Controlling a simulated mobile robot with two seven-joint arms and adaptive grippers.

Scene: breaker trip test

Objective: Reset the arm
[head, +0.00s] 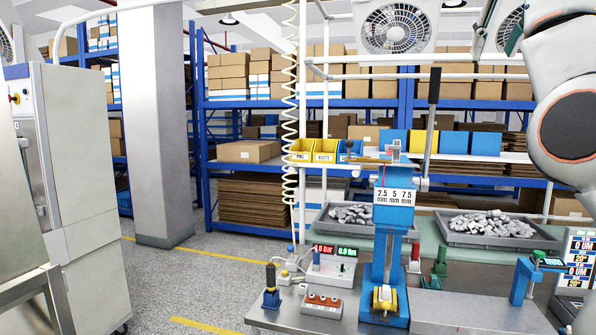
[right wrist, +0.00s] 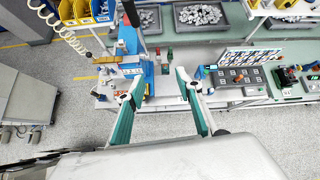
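A blue test stand (head: 393,222) with a white label reading 2.5, 5 and 7.5 mm stands on the grey bench. A long lever arm with a black handle (head: 434,86) rises steeply at its right side, its top leaning slightly right. The black handle also shows in the right wrist view (right wrist: 131,13). My right gripper (right wrist: 158,77) is open and empty, its two teal fingers spread apart, with the stand beyond and to the left of them. In the head view only my right arm shows, at the upper right. My left gripper is in neither view.
A small meter box (head: 333,263) and a red-topped block (head: 323,302) sit left of the stand. Grey trays of metal pieces (head: 487,229) lie behind it. A coiled hose (head: 290,130) hangs at left. A button panel (right wrist: 240,78) lies right in the wrist view.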

